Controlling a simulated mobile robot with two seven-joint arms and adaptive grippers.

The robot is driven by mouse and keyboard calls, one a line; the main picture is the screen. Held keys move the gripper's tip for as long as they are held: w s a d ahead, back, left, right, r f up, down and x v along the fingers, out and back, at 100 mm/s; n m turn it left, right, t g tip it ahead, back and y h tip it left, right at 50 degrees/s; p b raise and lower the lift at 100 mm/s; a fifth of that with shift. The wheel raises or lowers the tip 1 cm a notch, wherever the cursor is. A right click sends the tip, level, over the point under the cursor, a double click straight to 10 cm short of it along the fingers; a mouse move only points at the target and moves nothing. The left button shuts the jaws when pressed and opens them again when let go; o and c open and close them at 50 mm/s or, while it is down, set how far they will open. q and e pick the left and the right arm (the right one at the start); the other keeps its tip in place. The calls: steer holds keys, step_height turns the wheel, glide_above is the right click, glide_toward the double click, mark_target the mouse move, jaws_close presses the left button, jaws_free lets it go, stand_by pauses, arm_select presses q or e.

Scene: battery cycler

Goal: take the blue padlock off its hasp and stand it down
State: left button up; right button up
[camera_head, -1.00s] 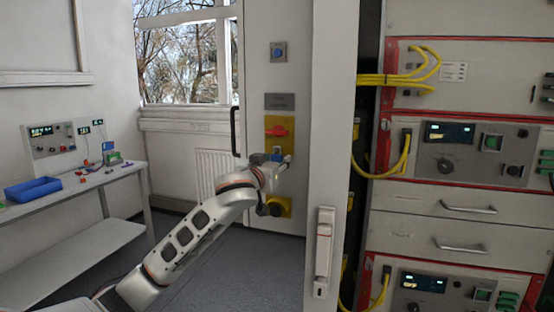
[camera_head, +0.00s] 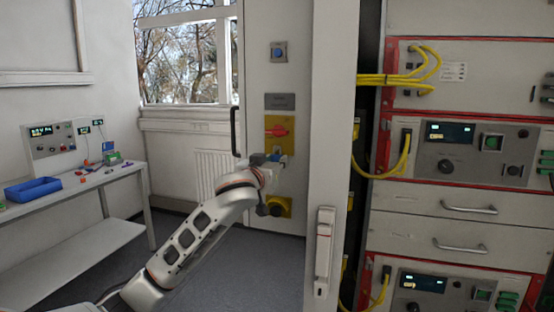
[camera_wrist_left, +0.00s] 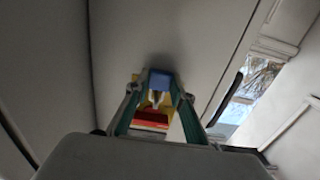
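The blue padlock (camera_wrist_left: 160,79) shows between the fingertips of my left gripper (camera_wrist_left: 160,88) in the left wrist view. The fingers lie against its sides and look shut on it. Its pale metal shackle points toward the red handle (camera_wrist_left: 151,119) on the yellow plate. In the head view my left gripper (camera_head: 275,166) is at the grey cabinet panel, just below the red handle (camera_head: 277,131). A bit of the blue padlock (camera_head: 283,157) shows there. Whether the shackle is clear of the hasp cannot be told. My right gripper is not in view.
A second yellow plate with a black knob (camera_head: 278,206) is just below the gripper. A bench (camera_head: 85,184) with a blue bin (camera_head: 33,189) stands at the left. The open cabinet door (camera_head: 332,110) and the rack with yellow cables (camera_head: 460,200) are at the right.

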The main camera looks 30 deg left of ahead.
arm_select(q)
steer(key=shift+r, duration=0.7)
steer(key=shift+c, duration=0.2)
steer(key=v, duration=0.7)
stand_by(1.4)
stand_by(0.8)
steer(key=s+d+f+h, duration=0.1)
steer(key=d+f, duration=0.3)
steer(key=f, duration=0.6)
steer(key=shift+d+m, duration=0.25)
steer(key=shift+m, duration=0.05)
steer(key=shift+o, duration=0.2)
steer(key=s+d+f+h, duration=0.1)
steer(key=s+d+f, duration=0.3)
steer(key=f, duration=0.3)
steer(key=shift+f, duration=0.4)
steer(key=s+d+f+m+h, duration=0.1)
steer(key=s+d+f, duration=0.3)
steer(key=s+f, duration=0.2)
steer(key=s+d+f+m+h, duration=0.1)
steer(key=s+d+f, duration=0.4)
steer(key=s, duration=0.4)
steer(key=shift+f+t, duration=0.3)
steer(key=shift+f, duration=0.05)
